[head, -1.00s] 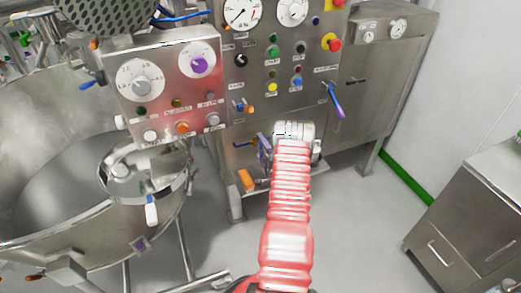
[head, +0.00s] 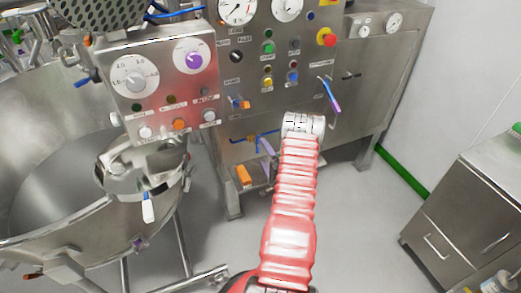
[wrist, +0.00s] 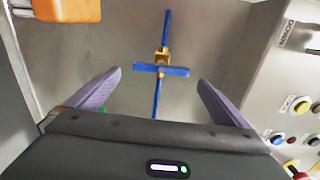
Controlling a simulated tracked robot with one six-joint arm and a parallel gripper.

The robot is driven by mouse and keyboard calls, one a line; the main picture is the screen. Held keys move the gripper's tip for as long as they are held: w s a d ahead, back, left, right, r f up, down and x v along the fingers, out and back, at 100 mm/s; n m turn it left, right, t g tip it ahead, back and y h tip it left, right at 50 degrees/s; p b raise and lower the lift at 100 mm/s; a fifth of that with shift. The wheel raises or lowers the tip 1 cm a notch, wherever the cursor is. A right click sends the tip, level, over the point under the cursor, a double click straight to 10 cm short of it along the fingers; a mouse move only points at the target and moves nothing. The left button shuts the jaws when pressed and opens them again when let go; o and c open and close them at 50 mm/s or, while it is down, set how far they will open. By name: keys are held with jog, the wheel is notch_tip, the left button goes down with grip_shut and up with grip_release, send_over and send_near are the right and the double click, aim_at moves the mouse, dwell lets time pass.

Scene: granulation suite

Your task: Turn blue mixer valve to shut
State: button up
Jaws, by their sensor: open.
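The blue mixer valve (wrist: 178,70) shows in the wrist view as a blue bar handle on a brass-coloured body. The handle lies across a thin blue pipe (wrist: 166,28). In the head view the valve's brass body (head: 252,136) and blue pipe show low on the steel panel, just left of my arm. My gripper (wrist: 160,78) is open, with its two purple fingers on either side of the handle in the picture and nothing held. I cannot tell how far short of the handle the fingertips are. In the head view my wrist hides most of the gripper; one purple finger shows.
An orange block (head: 244,175) sits below the valve and shows at the wrist view's upper left (wrist: 66,9). A blue-purple lever (head: 331,96) and several buttons are on the panel above. A steel mixing bowl (head: 60,190) stands left, a steel cabinet (head: 465,215) right.

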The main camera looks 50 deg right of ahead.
jog(key=v, duration=0.6)
jog(key=shift+f, duration=0.1)
dwell(0.6)
